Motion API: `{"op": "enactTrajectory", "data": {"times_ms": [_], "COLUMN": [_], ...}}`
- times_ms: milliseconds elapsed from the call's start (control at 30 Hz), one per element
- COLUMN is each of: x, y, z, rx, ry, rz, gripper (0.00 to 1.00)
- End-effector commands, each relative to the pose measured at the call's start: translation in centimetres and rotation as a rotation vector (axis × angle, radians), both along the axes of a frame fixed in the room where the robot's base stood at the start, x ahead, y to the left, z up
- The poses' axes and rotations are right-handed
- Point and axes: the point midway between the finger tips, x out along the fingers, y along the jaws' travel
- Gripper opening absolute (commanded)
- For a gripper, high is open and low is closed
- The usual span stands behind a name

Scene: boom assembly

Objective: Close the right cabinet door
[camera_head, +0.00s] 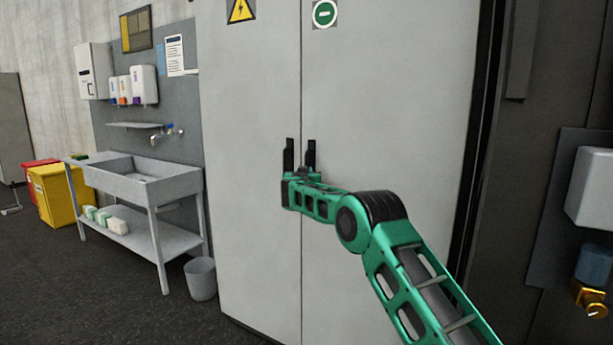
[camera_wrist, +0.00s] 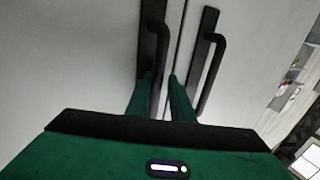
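The grey cabinet has a left door (camera_head: 250,120) and a right door (camera_head: 400,110) meeting at a thin vertical seam. Both look flush or nearly so; a small gap cannot be ruled out. Two black bar handles stand either side of the seam, the left one (camera_head: 289,155) and the right one (camera_head: 311,150). My gripper (camera_head: 300,172) is at the handles' lower ends. In the wrist view its green fingers (camera_wrist: 160,85) stand apart, with the lower part of one handle (camera_wrist: 154,45) between or just beyond them. The other handle (camera_wrist: 211,65) is clear of them. Contact is unclear.
A sink table (camera_head: 145,185) and a grey bin (camera_head: 201,279) stand left of the cabinet. A yellow bin (camera_head: 58,195) is farther left. A wall unit with a brass fitting (camera_head: 592,297) is at the right. Dark floor is free at the lower left.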

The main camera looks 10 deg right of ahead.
Motion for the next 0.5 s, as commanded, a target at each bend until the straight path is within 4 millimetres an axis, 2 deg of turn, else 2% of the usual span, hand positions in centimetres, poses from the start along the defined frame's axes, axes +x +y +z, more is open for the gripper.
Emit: {"op": "enactTrajectory", "data": {"times_ms": [33,333,500], "x": [0.21,0.1,-0.71], "y": [-1.89,-1.65,-1.4], "z": [0.41,0.52,0.55], "rx": [-0.009,-0.008,-0.009], "ry": [-0.007,-0.01,-0.007], "rz": [-0.024,-0.023,-0.022], "gripper": [0.31,0.31,0.31]}}
